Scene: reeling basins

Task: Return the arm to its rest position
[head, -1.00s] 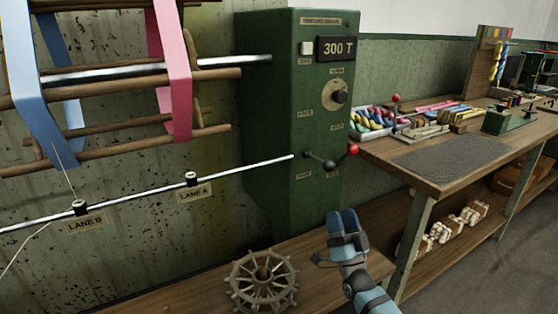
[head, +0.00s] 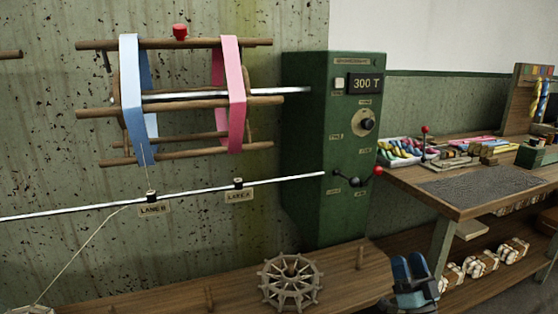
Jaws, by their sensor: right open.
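My right gripper (head: 412,268) is low in the head view, right of centre, in front of the wooden bench. Its two blue fingers point up with a small gap between them, and nothing shows between them. It is below the green machine box (head: 308,150) and apart from its red-knobbed lever (head: 377,171). My left gripper is not in the view.
A reel with a blue band (head: 131,90) and a pink band (head: 235,90) stands left of the box. A spoked wheel (head: 290,282) sits on the low bench (head: 225,281). A worktable with a grey mat (head: 480,186) is at right.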

